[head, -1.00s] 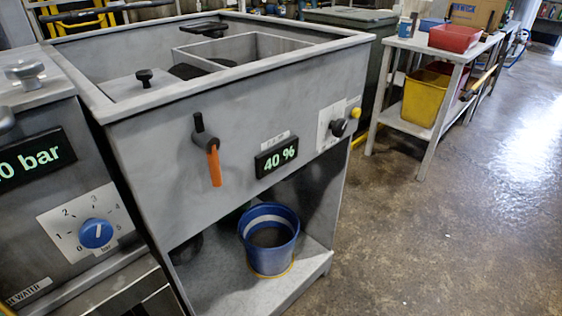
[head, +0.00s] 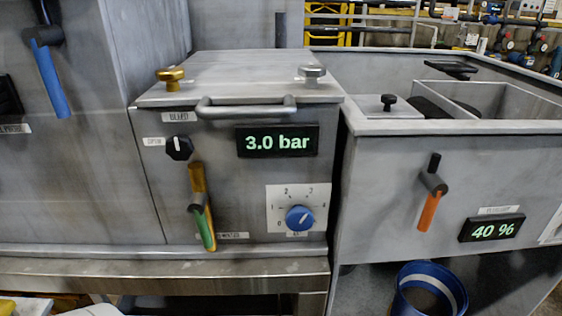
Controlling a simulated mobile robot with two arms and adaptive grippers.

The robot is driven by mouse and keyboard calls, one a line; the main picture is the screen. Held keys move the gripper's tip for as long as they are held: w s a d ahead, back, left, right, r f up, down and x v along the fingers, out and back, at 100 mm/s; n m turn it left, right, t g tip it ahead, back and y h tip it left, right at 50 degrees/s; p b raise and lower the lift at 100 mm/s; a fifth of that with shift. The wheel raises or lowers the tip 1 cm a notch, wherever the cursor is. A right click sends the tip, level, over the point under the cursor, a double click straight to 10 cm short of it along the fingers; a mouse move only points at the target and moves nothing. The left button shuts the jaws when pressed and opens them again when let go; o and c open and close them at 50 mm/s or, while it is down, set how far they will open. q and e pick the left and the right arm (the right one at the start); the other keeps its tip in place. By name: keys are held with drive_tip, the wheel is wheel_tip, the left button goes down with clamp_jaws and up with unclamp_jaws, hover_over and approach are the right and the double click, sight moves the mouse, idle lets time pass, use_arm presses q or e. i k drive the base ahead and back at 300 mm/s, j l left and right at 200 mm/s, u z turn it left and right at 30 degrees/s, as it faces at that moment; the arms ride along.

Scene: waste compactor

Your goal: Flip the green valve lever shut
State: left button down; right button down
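The green valve lever (head: 205,228) is on the front of the middle grey unit, low and left of the blue dial. Its green grip hangs down, tilted slightly to the right, from a dark pivot below a brass-coloured vertical pipe (head: 197,178). A yellow strip shows beside the grip. A white label is partly visible to its right. Neither of my grippers is in the head view.
The unit has a black knob (head: 179,148), a "3.0 bar" display (head: 277,141), a blue dial (head: 299,218) and a protruding bar handle (head: 246,108). An orange lever (head: 430,209) and blue bucket (head: 428,290) are right; a blue lever (head: 51,82) is left.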

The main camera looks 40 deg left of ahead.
sight(198, 204)
drive_tip(key=k+u, duration=0.1)
drive_tip(key=u, duration=0.35)
drive_tip(key=k+j+u, duration=0.1)
drive_tip(key=u, duration=0.35)
drive_tip(key=j+u, duration=0.1)
drive_tip(key=u, duration=0.4)
drive_tip(key=k, duration=0.05)
